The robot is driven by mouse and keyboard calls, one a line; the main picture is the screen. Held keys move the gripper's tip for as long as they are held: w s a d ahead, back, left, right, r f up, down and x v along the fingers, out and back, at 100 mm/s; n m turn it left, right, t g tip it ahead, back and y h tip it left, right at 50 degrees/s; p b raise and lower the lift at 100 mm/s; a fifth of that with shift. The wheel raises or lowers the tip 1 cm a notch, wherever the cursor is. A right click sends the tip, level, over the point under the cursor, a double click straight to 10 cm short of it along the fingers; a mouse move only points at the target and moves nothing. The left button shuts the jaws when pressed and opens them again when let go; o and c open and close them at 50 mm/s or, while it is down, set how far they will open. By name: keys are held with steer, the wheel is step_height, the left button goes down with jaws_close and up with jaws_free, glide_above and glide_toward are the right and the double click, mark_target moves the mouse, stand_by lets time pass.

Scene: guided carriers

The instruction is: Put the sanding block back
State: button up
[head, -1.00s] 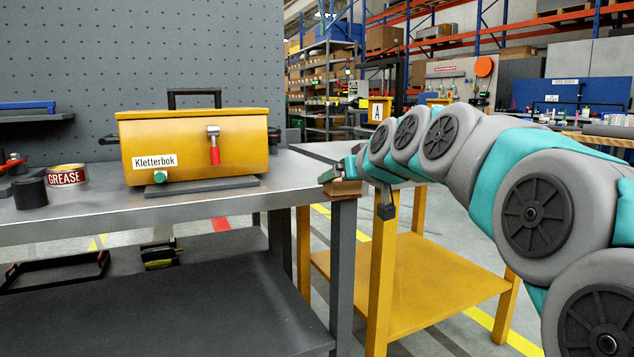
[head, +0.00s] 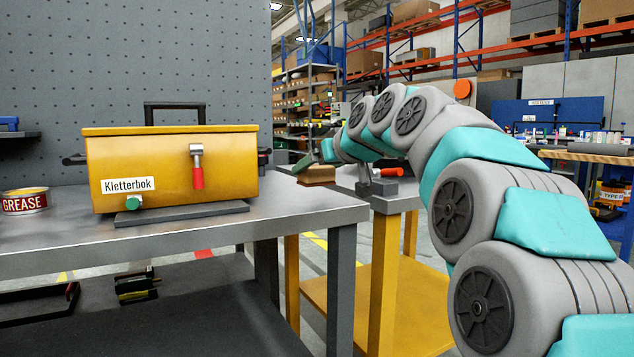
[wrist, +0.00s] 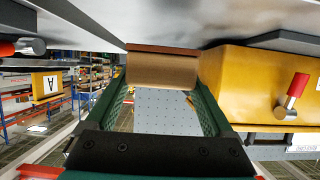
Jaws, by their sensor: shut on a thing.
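The sanding block (head: 316,174) is a small brown block with a reddish-brown layer along one side. My gripper (head: 303,163), with dark green fingers, is shut on it. In the head view they are at the far right part of the grey workbench (head: 300,212), right of the yellow box. I cannot tell whether the block touches the bench top. In the wrist view the block (wrist: 162,69) spans between the two fingertips. The yellow box (head: 150,170) labelled Kletterbok stands on the bench, lid shut, with a red-handled latch and a green knob.
A grease tin (head: 25,201) stands left of the box. A yellow-legged stand (head: 388,265) is close to the bench's right end, with a grey fitting (head: 378,186) on top. A black tray (head: 40,305) lies on the lower shelf. The bench front is clear.

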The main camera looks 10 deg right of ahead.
mark_target(334, 172)
steer(key=w, duration=0.3)
steer(key=w+d, duration=0.1)
steer(key=w, duration=0.1)
steer(key=shift+w+f, duration=0.25)
steer(key=shift+w, duration=0.1)
steer(key=shift+f, duration=1.8)
steer(key=shift+b, duration=0.3)
steer(key=shift+f, duration=0.15)
steer(key=o, duration=1.3)
steer(key=shift+d+r, duration=0.1)
steer(key=shift+r, duration=0.15)
steer(key=v, duration=1.2)
steer(key=shift+f, duration=0.1)
